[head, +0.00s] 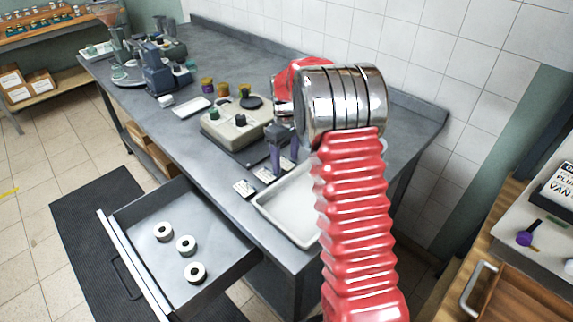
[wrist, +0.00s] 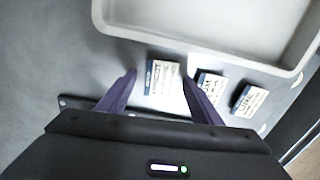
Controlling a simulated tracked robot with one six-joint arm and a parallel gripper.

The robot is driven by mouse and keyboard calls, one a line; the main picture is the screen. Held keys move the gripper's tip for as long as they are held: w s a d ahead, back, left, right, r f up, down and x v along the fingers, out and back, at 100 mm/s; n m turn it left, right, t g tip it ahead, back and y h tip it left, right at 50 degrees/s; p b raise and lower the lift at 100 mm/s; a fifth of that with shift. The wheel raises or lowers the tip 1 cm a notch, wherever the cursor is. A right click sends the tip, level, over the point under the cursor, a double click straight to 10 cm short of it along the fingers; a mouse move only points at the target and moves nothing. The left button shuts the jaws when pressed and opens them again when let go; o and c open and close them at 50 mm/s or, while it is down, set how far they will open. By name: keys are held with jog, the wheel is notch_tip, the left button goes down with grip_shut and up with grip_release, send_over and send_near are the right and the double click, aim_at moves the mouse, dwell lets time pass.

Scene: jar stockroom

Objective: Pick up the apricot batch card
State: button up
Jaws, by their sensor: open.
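Three small batch cards with dark edges lie in a row on the grey bench beside a white tray. In the wrist view they are a left card (wrist: 162,77), a middle card (wrist: 209,88) and a right card (wrist: 249,101). Their print is too blurred to tell which is apricot. My gripper (wrist: 160,79) is open, its two purple fingers on either side of the left card, with nothing held between them. In the head view my gripper (head: 284,160) points down over the farthest card, which it partly hides; the nearest card (head: 244,188) is clear.
The white tray (head: 262,203) stands right beside the cards. A scale-like device (head: 238,128) with several small jars is behind them. An open drawer (head: 220,249) with three rings juts out at the front. The tiled wall backs the bench.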

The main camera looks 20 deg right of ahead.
aim_at(285, 163)
jog(key=shift+c, duration=0.7)
jog(key=c, duration=1)
notch_tip(285, 163, up, 10)
